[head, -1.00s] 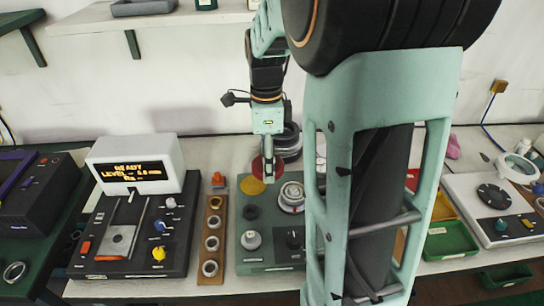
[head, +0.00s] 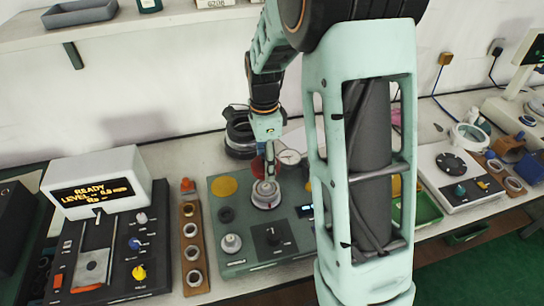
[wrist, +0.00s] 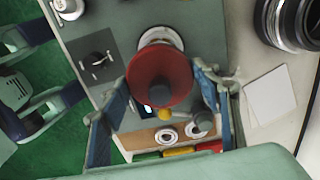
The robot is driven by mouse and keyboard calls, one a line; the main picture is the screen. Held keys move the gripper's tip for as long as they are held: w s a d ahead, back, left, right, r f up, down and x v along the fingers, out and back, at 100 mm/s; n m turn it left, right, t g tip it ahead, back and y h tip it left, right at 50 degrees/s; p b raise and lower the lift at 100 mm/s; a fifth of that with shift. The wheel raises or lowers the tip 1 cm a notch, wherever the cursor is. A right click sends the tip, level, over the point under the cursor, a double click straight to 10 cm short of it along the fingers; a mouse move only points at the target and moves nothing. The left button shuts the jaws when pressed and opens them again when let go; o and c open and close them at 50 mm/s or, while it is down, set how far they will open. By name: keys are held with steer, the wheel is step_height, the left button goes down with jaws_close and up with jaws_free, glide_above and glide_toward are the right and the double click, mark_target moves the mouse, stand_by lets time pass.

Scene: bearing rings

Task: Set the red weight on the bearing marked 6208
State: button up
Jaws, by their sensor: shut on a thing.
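In the head view the weight (head: 258,165) shows only as a small red patch beside my gripper (head: 268,168). Just below it is a silver round piece (head: 266,196) on the green panel box (head: 240,262). Its rim (wrist: 162,35) shows behind the weight in the wrist view. I cannot tell whether weight and round piece touch. I can read no bearing marking on it.
A shelf card (head: 215,3) seems to read 6208. A wooden strip (head: 190,215) holds several rings left of the box. A dark ring stack (head: 240,135) stands behind. A tester (head: 95,185) reading READY is at left, a green tray (head: 428,208) at right. My arm hides part of the bench.

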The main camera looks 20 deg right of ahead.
mark_target(266, 186)
steer(key=shift+f+b, duration=2.1)
steer(key=shift+f, duration=0.8)
steer(key=shift+f, duration=0.4)
steer(key=shift+f+b, duration=0.35)
steer(key=shift+b, duration=0.15)
steer(key=shift+f, duration=0.15)
steer(key=o, duration=1.9)
steer(key=shift+c, duration=0.2)
step_height(266, 186, up, 12)
steer(key=shift+r, duration=0.1)
